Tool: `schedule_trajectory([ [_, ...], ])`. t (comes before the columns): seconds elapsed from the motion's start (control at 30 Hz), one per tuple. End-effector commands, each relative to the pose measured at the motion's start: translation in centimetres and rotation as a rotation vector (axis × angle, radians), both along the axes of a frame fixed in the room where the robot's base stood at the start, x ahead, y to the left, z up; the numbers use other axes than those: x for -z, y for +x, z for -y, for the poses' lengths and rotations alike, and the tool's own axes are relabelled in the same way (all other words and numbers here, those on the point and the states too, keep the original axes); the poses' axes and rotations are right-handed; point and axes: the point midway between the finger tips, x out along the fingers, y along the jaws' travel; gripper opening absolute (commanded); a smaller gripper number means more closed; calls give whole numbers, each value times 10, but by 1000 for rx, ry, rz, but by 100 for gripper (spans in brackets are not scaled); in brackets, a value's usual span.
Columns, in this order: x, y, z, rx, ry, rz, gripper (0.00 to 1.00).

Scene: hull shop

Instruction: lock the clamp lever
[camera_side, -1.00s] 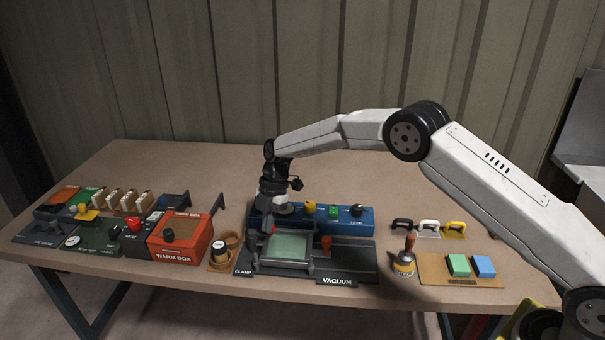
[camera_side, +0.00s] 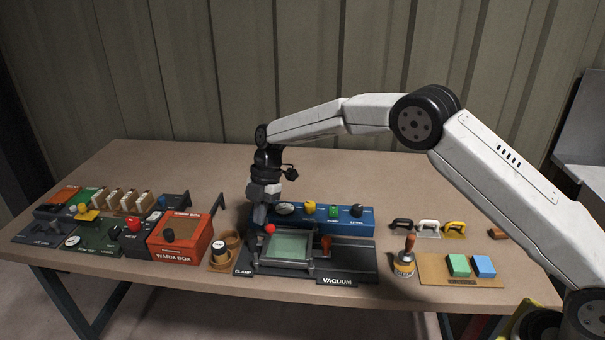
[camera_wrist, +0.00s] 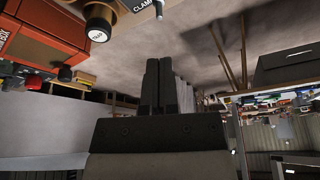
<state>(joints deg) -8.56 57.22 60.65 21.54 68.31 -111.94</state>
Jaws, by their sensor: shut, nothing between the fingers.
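The clamp lever's red knob (camera_side: 270,229) shows at the left back corner of the clamp frame with the pale green plate (camera_side: 288,246) in the side view. My gripper (camera_side: 259,224) points down just left of the knob, close to it; I cannot tell whether they touch. In the wrist view my gripper's two fingers (camera_wrist: 165,62) lie side by side, shut and empty. The CLAMP label (camera_wrist: 146,4) shows at the top edge there, with a short metal rod end (camera_wrist: 159,10) beside it. The red knob is not seen in the wrist view.
The blue control box (camera_side: 345,217) stands right behind the clamp. The back of the table is clear.

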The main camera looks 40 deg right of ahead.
Motion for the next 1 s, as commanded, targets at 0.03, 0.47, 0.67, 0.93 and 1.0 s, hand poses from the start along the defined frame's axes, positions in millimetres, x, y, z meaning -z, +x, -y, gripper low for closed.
schedule_trajectory([
  [0.03, -10, 2, 3, 1, 0, 3, 0],
  [0.47, -58, 8, 21, 0, 0, 1, 0],
  [0.67, -63, 8, 22, 0, 0, 0, 0],
  [0.93, -63, 8, 22, 1, 0, 0, 0],
  [1.0, -63, 8, 23, 7, -3, -2, 0],
])
